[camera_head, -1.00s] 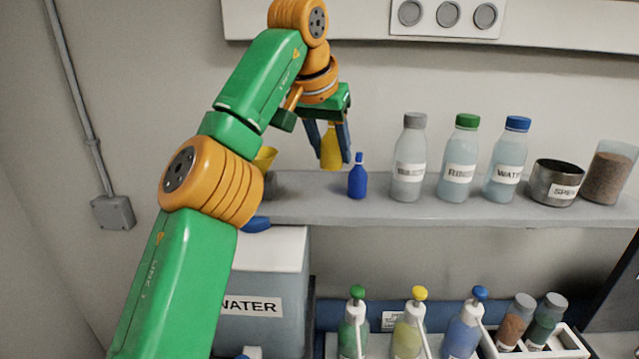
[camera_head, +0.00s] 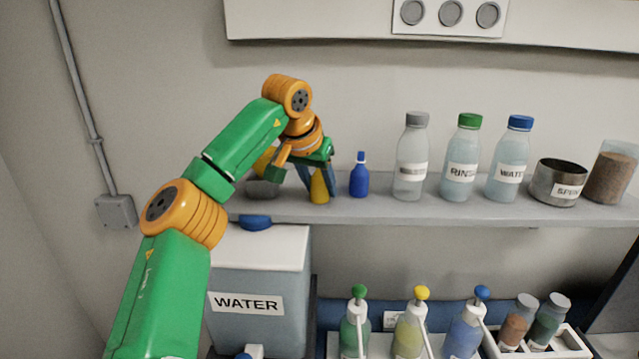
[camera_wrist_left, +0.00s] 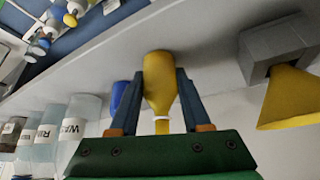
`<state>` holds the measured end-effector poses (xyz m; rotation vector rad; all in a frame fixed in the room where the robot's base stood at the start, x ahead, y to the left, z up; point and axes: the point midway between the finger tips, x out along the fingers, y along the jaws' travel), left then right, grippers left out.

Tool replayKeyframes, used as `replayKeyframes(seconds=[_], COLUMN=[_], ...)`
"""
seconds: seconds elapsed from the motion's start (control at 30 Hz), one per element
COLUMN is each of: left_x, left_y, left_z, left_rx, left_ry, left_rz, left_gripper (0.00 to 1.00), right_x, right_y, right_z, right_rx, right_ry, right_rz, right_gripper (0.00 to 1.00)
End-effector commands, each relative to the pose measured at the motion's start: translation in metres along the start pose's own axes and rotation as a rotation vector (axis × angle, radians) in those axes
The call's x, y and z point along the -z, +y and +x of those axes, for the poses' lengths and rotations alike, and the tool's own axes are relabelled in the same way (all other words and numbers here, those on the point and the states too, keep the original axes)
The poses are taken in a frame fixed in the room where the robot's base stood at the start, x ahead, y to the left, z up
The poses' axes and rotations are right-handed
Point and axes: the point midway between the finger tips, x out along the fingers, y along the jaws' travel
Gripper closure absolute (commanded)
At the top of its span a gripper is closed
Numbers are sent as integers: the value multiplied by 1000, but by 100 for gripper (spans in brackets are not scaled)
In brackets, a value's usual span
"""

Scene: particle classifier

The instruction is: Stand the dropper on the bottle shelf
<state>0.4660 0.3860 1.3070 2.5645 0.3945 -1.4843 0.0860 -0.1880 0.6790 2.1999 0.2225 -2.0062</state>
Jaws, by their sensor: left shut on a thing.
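The yellow dropper (camera_head: 319,187) is upright between the fingers of my left gripper (camera_head: 317,180), at the left part of the bottle shelf (camera_head: 400,210). In the left wrist view the yellow dropper (camera_wrist_left: 158,82) sits between both fingers of the gripper (camera_wrist_left: 158,95), with a white collar toward the palm. Its base appears to meet the shelf surface (camera_wrist_left: 215,40); a small gap cannot be ruled out. Its tip is hidden by the gripper. My right gripper is not in view.
A blue dropper (camera_head: 359,179) stands just right of the yellow one. Labelled bottles (camera_head: 411,160) and a metal cup (camera_head: 557,184) stand farther right. A grey block (camera_wrist_left: 278,45) with a yellow funnel (camera_wrist_left: 288,98) is on the other side. A water tank (camera_head: 262,265) is below.

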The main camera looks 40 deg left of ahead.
Motion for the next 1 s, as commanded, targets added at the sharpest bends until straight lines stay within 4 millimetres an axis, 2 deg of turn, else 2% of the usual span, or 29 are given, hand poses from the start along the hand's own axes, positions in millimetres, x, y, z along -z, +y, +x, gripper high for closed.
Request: replayKeyframes(seconds=[0.03, 0.1, 0.13, 0.4, 0.5, 0.57, 0.8, 1.0], left_x=[0, 0, 0, 0, 2, 2, 2, 2], left_y=[0, 0, 0, 0, 0, 0, 1, 0], left_z=[0, 0, 0, -1, -8, -18, -81, -116], left_rx=[0, 0, 0, 0, -1, -2, -2, 0], left_ry=[0, 0, 0, 0, 3, 5, 5, 3], left_rz=[0, 0, 0, -1, -1, -1, -1, -1], left_gripper=[45, 26, 23, 23, 23, 23, 23, 23], right_x=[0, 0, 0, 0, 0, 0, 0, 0], right_y=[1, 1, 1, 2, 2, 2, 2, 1], right_z=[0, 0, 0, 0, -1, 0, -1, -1], right_rx=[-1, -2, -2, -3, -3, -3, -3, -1], right_ry=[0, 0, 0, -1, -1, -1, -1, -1], right_rz=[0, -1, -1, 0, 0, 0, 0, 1], right_gripper=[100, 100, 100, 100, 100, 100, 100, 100])
